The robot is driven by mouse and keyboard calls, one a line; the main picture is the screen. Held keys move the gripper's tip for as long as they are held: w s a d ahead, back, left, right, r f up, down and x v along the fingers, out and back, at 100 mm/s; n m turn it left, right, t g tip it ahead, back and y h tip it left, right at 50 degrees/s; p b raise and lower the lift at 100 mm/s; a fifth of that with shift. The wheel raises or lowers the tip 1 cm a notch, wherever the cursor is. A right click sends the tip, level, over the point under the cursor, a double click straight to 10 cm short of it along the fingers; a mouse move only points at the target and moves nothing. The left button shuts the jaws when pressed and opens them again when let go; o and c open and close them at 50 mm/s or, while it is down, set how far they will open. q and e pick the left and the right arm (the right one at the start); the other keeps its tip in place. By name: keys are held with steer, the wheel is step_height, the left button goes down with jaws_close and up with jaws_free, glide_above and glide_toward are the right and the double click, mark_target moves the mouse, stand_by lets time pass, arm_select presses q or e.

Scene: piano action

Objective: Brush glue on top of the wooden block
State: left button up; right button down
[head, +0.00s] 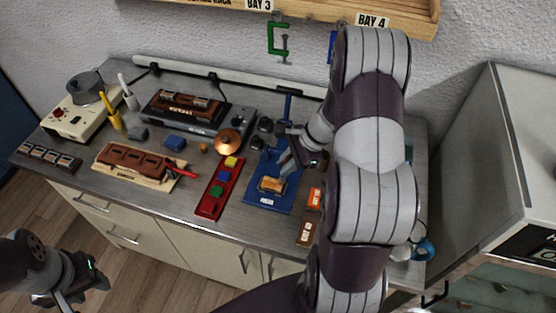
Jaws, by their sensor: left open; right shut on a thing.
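A small wooden block (271,185) with a light tan top lies in a blue tray (258,198) on the bench, right of centre. My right gripper (291,150) comes in from the right above the back of the tray. It is shut on a slim greyish thing (286,162), perhaps the brush, which slants close to the block. I cannot tell whether its tip touches the block. My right arm hides part of the bench behind it. My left gripper (73,294) is open and empty at the lower left, in front of the bench and away from the block.
A red tray (208,207) with coloured blocks is left of the blue tray. A copper-coloured round thing (228,141) stands behind it. A brown wooden part (130,163), a yellow bottle (112,115) and a cream appliance (75,117) are further left. Orange boxes (314,198) are at right.

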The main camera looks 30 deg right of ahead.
steer(key=w+a, duration=0.1)
steer(key=w, duration=0.1)
steer(key=w+a, duration=0.1)
steer(key=a, duration=0.1)
steer(key=shift+w+f, duration=0.1)
steer(key=shift+w, duration=0.25)
steer(key=shift+s+d+f, duration=0.1)
steer(key=shift+s+d, duration=0.65)
steer(key=shift+s, duration=0.2)
steer(key=shift+s+d+f, duration=0.1)
steer(key=shift+s+d, duration=0.6)
steer(key=shift+s, duration=0.25)
steer(key=w+a, duration=0.1)
steer(key=w, duration=0.1)
steer(key=w+a, duration=0.1)
steer(key=a, duration=0.1)
steer(key=shift+w+r, duration=0.15)
steer(key=shift+w, duration=0.2)
